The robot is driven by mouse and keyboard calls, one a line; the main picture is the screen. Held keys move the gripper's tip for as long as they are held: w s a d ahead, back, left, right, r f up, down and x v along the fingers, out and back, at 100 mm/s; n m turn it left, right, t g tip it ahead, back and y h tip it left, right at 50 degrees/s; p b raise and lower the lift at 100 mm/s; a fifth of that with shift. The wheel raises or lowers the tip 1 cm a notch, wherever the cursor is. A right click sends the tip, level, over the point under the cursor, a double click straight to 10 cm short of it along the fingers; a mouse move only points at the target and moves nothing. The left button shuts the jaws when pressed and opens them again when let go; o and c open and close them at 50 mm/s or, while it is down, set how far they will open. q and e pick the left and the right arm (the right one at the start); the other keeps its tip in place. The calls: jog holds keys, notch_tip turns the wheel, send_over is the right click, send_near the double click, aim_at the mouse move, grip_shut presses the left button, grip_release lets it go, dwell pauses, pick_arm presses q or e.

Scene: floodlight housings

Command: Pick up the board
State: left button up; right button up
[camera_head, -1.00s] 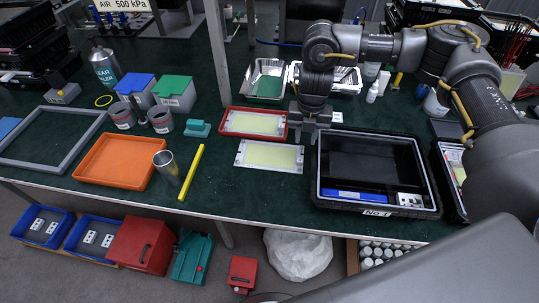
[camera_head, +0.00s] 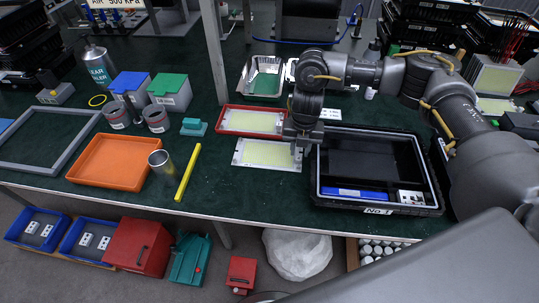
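Two pale yellow boards with light rims lie on the green table. One board (camera_head: 252,122) lies in a red tray (camera_head: 222,121). The other board (camera_head: 265,155) lies flat in front of that tray, outside it. My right gripper (camera_head: 301,149) points down at the right end of the front board, with its fingers apart. The fingers partly cover that end, and I cannot tell whether they touch it. My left gripper is not in view.
A black case (camera_head: 372,158) stands close on the right of my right gripper. A yellow stick (camera_head: 188,173), a metal cup (camera_head: 162,163) and an orange tray (camera_head: 112,162) lie to the left. A post (camera_head: 213,55) rises behind. Bare table lies before the front board.

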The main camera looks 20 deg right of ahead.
aim_at(298, 159)
notch_tip(298, 159, down, 4)
jog(key=shift+f, duration=0.1)
grip_shut()
jog(key=shift+w+r, duration=0.1)
jog(key=shift+r, duration=0.1)
jog(key=shift+r, duration=0.3)
notch_tip(298, 159, up, 2)
jog(key=shift+d+r, duration=0.1)
jog(key=s+a+r, duration=0.1)
jog(key=s+r, duration=0.2)
jog(key=s, duration=0.1)
jog(key=s+a+r, duration=0.1)
jog(key=s+r, duration=0.2)
jog(key=s, duration=0.2)
jog(key=s+r, duration=0.4)
jog(key=shift+s+a, duration=0.4)
